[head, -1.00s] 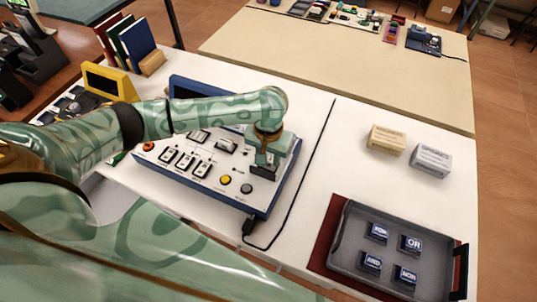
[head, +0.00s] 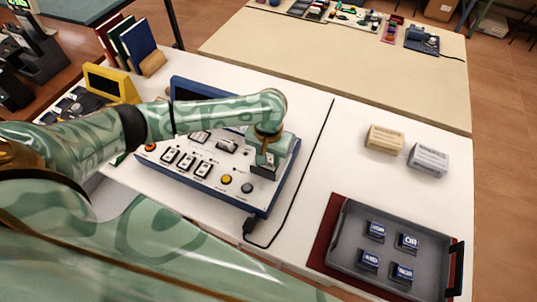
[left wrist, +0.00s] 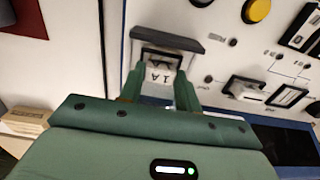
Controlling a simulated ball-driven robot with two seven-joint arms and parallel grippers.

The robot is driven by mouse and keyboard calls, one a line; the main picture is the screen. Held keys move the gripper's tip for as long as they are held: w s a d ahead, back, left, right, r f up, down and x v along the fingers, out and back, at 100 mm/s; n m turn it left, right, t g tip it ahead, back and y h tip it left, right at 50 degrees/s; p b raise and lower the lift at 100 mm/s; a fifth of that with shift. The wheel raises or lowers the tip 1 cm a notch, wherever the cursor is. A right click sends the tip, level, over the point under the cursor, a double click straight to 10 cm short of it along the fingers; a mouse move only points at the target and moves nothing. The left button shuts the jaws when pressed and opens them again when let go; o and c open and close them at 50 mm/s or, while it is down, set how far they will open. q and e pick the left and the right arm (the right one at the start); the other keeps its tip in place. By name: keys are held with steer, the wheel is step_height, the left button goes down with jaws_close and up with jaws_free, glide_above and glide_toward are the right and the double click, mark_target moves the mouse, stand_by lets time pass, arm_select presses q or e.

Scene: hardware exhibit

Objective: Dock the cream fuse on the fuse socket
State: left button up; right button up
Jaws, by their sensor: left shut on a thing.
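My left gripper (head: 264,163) is over the right part of the blue-edged control panel (head: 215,190). In the left wrist view its two green fingers (left wrist: 160,88) are shut on the cream fuse (left wrist: 159,74), which is marked "1 A". The far end of the fuse is at the dark grey fuse socket (left wrist: 168,39), between the socket's side walls. I cannot tell whether the fuse is fully seated. In the head view the gripper hides the fuse. My right gripper is not in view.
A yellow button (head: 226,180), a grey button (head: 247,188) and several switches are on the panel. A black cable (head: 300,180) runs to its right. A grey tray (head: 345,232) with several labelled blocks and two boxes (head: 385,139) (head: 428,160) stand farther right.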

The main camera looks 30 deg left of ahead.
mark_target(269, 159)
arm_select(q)
steer(key=shift+f, duration=0.55)
steer(key=o, duration=0.7)
step_height(269, 159, up, 5)
steer(key=p, duration=0.6)
steer(key=shift+r, duration=0.1)
step_height(269, 159, up, 6)
steer(key=p, duration=0.8)
